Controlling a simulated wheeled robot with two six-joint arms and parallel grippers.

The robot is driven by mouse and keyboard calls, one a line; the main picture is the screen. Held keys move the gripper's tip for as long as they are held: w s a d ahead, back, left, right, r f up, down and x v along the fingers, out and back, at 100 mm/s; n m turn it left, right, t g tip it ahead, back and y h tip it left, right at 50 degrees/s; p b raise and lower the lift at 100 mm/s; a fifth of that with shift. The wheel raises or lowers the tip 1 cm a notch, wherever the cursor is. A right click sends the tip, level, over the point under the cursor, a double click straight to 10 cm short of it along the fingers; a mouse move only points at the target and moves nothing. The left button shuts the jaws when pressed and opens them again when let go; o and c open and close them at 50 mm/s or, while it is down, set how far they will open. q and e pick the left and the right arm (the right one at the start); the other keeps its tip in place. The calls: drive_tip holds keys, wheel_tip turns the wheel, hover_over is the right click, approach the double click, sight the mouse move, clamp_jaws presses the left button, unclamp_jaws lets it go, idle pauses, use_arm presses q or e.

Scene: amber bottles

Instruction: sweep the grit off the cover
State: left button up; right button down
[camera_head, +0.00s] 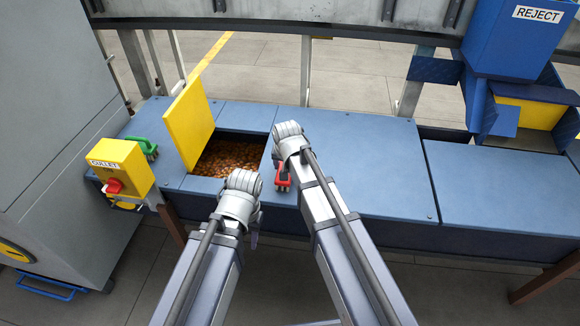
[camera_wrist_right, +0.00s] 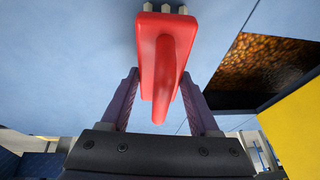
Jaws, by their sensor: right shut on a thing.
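My right gripper (camera_head: 283,178) is shut on the handle of a red brush (camera_head: 283,185). In the right wrist view the brush (camera_wrist_right: 160,50) lies between the two fingers of the right gripper (camera_wrist_right: 158,82), with pale bristle tufts at its far end. It is over the blue top beside the opening; I cannot tell whether the bristles touch. The wide blue cover panel (camera_head: 375,160) is right of the opening, and I make out no grit on it. My left gripper (camera_head: 254,240) hangs before the bench front, mostly hidden by its wrist.
A hatch with amber pieces (camera_head: 228,160) is open, its yellow lid (camera_head: 188,125) raised. A yellow CULLET box (camera_head: 122,168) with a red knob and a green-handled thing (camera_head: 142,147) are left. A blue REJECT chute (camera_head: 510,45) stands at back right. The right bench top is clear.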

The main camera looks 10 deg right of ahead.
drive_tip(key=shift+w+a, duration=0.25)
drive_tip(key=shift+a, duration=0.65)
drive_tip(key=shift+w+a, duration=0.25)
drive_tip(key=shift+a, duration=0.65)
drive_tip(key=shift+w+a, duration=0.25)
drive_tip(key=shift+a, duration=0.65)
wheel_tip(320, 180, up, 6)
drive_tip(key=p, duration=0.6)
drive_tip(key=shift+d+r, duration=0.1)
wheel_tip(320, 180, up, 3)
drive_tip(key=p, duration=0.3)
